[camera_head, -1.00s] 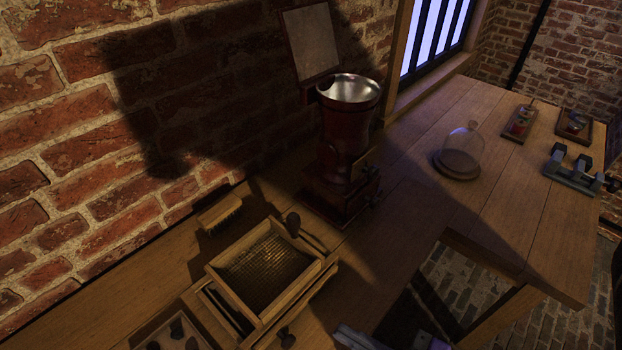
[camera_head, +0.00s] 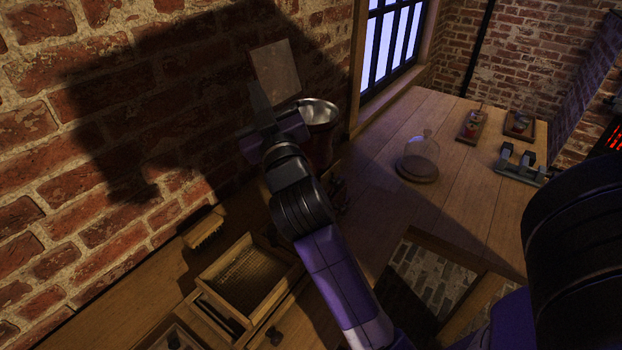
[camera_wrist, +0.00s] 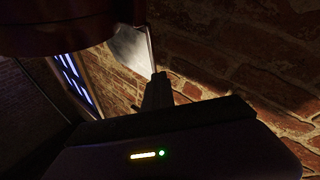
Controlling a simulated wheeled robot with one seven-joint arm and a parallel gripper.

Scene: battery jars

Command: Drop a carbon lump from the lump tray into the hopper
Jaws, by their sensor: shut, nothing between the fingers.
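The hopper (camera_head: 320,110) is a shiny metal bowl on top of a dark red mill (camera_head: 321,151) against the brick wall. My gripper (camera_head: 261,98) is shut and empty. It is raised just left of the hopper in the head view, with its wrist partly in front of the mill. In the wrist view, the shut fingers (camera_wrist: 157,92) point up past a dark red rounded body (camera_wrist: 60,28), probably the mill. The lump tray (camera_head: 152,346) is cut off at the bottom edge, with a dark carbon lump (camera_head: 174,341) in it. The hopper's contents cannot be made out.
A wooden sieve box (camera_head: 248,278) and a brush (camera_head: 204,231) lie on the bench at lower left. A pale plate (camera_head: 275,72) stands behind the hopper. A glass dome (camera_head: 419,158) stands on the right-hand bench, where bare boards surround it.

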